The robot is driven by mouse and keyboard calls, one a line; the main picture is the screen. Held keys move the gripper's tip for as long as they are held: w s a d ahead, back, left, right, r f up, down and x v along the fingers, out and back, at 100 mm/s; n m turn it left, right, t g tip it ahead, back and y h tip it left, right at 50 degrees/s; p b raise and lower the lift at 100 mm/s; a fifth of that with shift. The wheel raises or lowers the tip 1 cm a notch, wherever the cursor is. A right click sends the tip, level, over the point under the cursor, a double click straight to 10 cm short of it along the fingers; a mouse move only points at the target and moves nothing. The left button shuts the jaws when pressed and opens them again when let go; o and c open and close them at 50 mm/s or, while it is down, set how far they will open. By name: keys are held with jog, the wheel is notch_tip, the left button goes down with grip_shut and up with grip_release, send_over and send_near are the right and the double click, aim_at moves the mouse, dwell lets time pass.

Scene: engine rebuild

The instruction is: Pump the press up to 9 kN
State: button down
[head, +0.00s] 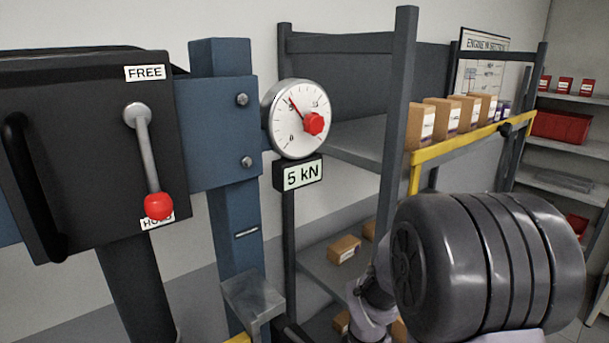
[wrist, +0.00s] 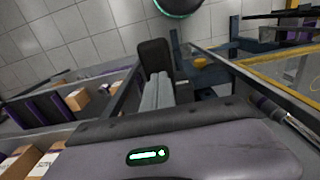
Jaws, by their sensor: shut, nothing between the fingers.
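The press's blue frame (head: 235,215) stands at the left in the head view. The display (head: 299,175) below reads 5 kN. On the black box (head: 80,150), the release lever (head: 145,150) points down, its red ball over the HOLD label. My gripper (wrist: 157,85) shows in the wrist view as two grey fingers together, shut and empty. A dark rounded block (wrist: 154,56) appears just beyond them; I cannot tell whether they touch.
A dark shelf rack (head: 398,100) with small boxes (head: 450,115) and a yellow rail (head: 460,144) stands behind the press. Wall shelves with red bins (head: 560,126) are at far right. My arm covers the lower right of the head view.

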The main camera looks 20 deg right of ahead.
jog(key=shift+f, duration=0.1)
jog(key=shift+f+b, duration=0.95)
jog(key=shift+f, duration=0.25)
dwell(0.4)
jog(key=shift+f+b, duration=0.95)
jog(key=shift+b, duration=0.05)
dwell(0.4)
jog(key=shift+f+b, duration=0.9)
jog(key=shift+f, duration=0.35)
jog(key=shift+f+b, duration=0.95)
dwell(0.7)
